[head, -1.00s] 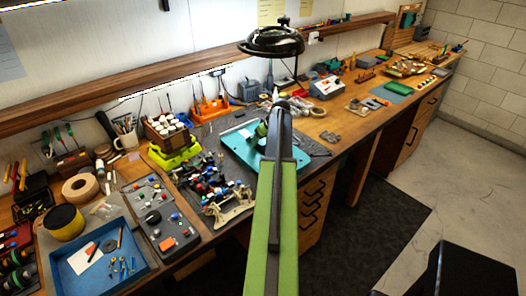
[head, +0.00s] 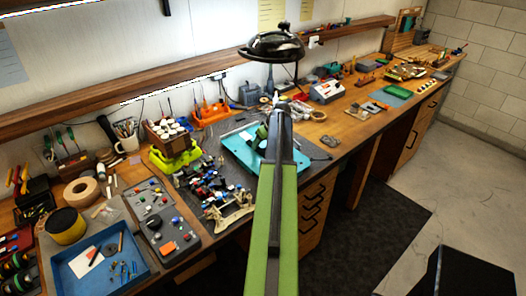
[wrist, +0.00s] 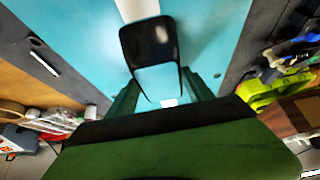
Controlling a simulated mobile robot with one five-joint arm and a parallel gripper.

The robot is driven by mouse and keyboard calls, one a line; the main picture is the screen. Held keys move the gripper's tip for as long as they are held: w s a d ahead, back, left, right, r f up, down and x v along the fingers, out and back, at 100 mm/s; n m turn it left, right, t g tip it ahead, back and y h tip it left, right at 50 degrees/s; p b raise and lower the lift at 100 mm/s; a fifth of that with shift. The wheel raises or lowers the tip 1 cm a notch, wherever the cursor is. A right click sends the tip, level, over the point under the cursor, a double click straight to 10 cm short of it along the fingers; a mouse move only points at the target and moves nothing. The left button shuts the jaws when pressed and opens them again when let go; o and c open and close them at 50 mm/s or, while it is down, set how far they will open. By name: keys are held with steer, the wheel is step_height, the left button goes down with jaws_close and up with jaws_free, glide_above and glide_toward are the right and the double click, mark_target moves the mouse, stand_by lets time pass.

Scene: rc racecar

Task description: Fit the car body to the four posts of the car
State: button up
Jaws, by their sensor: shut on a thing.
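The car body (head: 238,150) is a wide teal shell that shows just beyond my arm in the head view. It fills much of the wrist view (wrist: 85,35), with a black window-like frame (wrist: 150,40) and a white stripe. My gripper (wrist: 160,98) is shut on the raised cabin part of the body; its dark green fingers are on either side of it. In the head view my arm hides part of the body. A cluttered assembly with black, blue and red parts and a beige end piece (head: 234,214), probably the car, lies left of the body. I cannot make out its posts.
A grey mat (head: 318,151) lies under the work area. A yellow-green holder (head: 176,158) with a box of white-capped jars stands behind the assembly. A blue tray (head: 143,268) and a grey parts board lie at left front. A black lamp (head: 272,46) hangs above the bench.

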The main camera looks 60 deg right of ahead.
mark_target(262, 143)
steer(key=shift+r, duration=0.2)
steer(key=shift+r+p, duration=1.95)
steer(key=shift+p, duration=0.1)
steer(key=shift+f+b, duration=0.9)
steer(key=shift+r, duration=0.15)
steer(key=shift+s+d, duration=0.1)
